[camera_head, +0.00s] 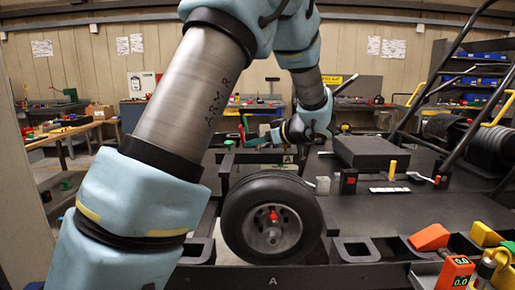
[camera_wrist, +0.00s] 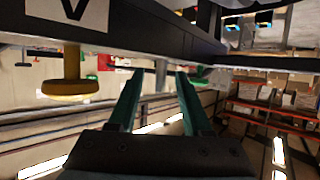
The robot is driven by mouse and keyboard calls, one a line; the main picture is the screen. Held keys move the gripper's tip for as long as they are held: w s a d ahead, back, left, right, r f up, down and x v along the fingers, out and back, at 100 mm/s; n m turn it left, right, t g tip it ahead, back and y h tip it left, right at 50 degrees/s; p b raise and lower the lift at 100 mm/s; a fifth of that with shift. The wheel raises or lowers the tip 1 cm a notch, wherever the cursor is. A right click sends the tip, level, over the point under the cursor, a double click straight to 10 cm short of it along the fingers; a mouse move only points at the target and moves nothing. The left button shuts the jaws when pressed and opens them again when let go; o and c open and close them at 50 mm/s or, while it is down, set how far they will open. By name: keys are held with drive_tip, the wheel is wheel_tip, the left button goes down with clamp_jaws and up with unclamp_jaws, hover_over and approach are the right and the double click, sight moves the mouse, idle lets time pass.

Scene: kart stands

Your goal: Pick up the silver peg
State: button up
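The silver peg (camera_wrist: 161,76) shows small in the wrist view. It appears to hang from the dark stand (camera_wrist: 140,38) because that picture is upside down. My gripper (camera_wrist: 159,88) is open, with its two green fingers apart on either side of the peg in the picture. I see gaps beside the peg and no contact. In the head view my gripper (camera_head: 246,129) is beyond the black wheel, near the "A" stand (camera_head: 268,157). I cannot make out the silver peg there.
A yellow peg (camera_wrist: 78,82) and a green peg (camera_wrist: 196,73) are on either side of the silver one in the wrist view. A dark block (camera_head: 370,150) and small parts lie to the right.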

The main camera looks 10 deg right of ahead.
clamp_jaws()
drive_tip(key=shift+r, duration=0.1)
idle(0.6)
